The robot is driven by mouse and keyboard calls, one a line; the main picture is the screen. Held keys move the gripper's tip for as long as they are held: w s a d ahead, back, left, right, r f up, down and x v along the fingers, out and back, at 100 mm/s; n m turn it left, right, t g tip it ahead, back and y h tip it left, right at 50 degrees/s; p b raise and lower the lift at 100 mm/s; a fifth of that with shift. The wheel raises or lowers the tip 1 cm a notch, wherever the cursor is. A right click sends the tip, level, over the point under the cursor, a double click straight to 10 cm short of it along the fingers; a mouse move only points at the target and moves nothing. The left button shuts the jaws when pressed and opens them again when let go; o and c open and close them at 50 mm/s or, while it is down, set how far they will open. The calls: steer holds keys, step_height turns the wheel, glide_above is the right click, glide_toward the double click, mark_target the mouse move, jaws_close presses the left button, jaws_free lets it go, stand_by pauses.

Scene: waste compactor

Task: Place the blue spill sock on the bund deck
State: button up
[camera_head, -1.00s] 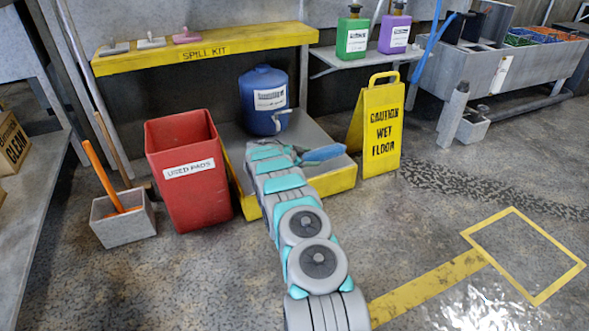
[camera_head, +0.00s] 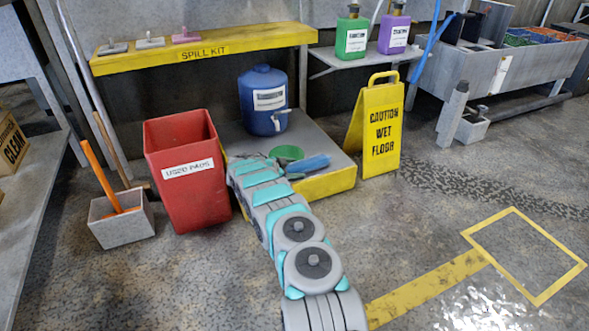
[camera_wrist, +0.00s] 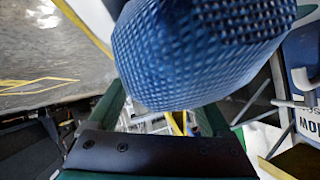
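The blue spill sock (camera_head: 308,165) shows at the end of my arm, over the right part of the grey bund deck (camera_head: 325,142) with its yellow front edge. In the wrist view the textured blue sock (camera_wrist: 200,55) fills the upper middle, very close. My gripper (camera_wrist: 165,108) has its dark green fingers on either side of the sock's lower part and appears shut on it; the fingertips are hidden by the sock. I cannot tell whether the sock touches the deck or is just above it.
A red used-pads bin (camera_head: 186,185) is left of the deck. A yellow wet-floor sign (camera_head: 380,128) is close on its right. The floor at right is open.

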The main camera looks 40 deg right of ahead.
steer(key=shift+o, duration=1.1)
steer(key=shift+a, duration=0.1)
steer(key=v, duration=1.2)
steer(key=shift+r+p, duration=0.1)
steer(key=shift+p, duration=0.3)
steer(key=s+a+r+n+g+y, duration=0.2)
steer(key=s+a+r+n, duration=0.25)
steer(key=s+r, duration=0.7)
steer(key=s+a+r+n+g+y, duration=0.15)
steer(key=s+a+r+n, duration=0.3)
steer(key=s+r, duration=0.65)
steer(key=s+a+n+y, duration=0.4)
steer(key=s+a+n, duration=0.2)
steer(key=s+a, duration=0.7)
steer(key=s+a+n+y, duration=0.5)
steer(key=s+a, duration=0.8)
steer(key=s, duration=0.6)
steer(key=shift+s+a+f+n+t, duration=0.2)
steer(key=shift+n+t, duration=0.25)
steer(key=shift+n, duration=0.45)
